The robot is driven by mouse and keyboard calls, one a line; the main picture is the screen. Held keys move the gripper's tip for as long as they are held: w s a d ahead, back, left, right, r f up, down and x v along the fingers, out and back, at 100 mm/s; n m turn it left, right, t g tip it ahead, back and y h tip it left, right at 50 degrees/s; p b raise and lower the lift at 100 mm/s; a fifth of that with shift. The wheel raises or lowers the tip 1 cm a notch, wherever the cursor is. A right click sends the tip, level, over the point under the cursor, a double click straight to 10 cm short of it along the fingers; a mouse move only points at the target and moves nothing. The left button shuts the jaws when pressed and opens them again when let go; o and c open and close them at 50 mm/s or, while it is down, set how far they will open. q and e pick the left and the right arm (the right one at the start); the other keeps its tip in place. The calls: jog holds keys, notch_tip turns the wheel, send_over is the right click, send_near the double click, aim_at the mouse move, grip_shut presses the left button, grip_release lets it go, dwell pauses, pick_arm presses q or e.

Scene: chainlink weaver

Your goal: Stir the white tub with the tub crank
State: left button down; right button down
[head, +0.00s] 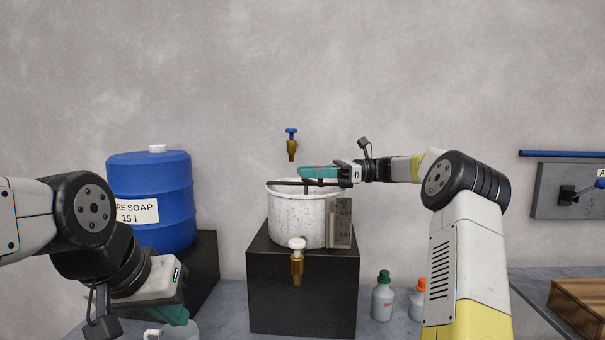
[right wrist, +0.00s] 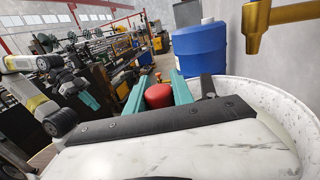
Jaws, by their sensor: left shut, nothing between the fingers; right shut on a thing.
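The white tub (head: 295,218) is speckled and stands on a black block (head: 300,295) in the middle of the head view. The tub crank (head: 284,183) is a dark bar lying across the tub's top. My right gripper (head: 306,172) is above the tub, shut on the crank's handle. In the right wrist view the red handle (right wrist: 158,95) sits between the teal fingers. The tub's contents are hidden in the head view. My left gripper (head: 174,315) is low at the left, away from the tub, shut and empty.
A blue soap barrel (head: 150,190) stands at the left. A wall tap (head: 291,145) is behind and above the tub, and a brass tap (head: 297,265) is on its front. Two bottles (head: 382,300) (head: 417,304) stand at the right. A clear vessel (head: 182,331) is below my left gripper.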

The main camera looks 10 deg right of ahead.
jog(key=c, duration=1.1)
grip_release()
jog(key=d, duration=0.7)
jog(key=shift+d, duration=0.4)
jog(key=shift+w, duration=0.15)
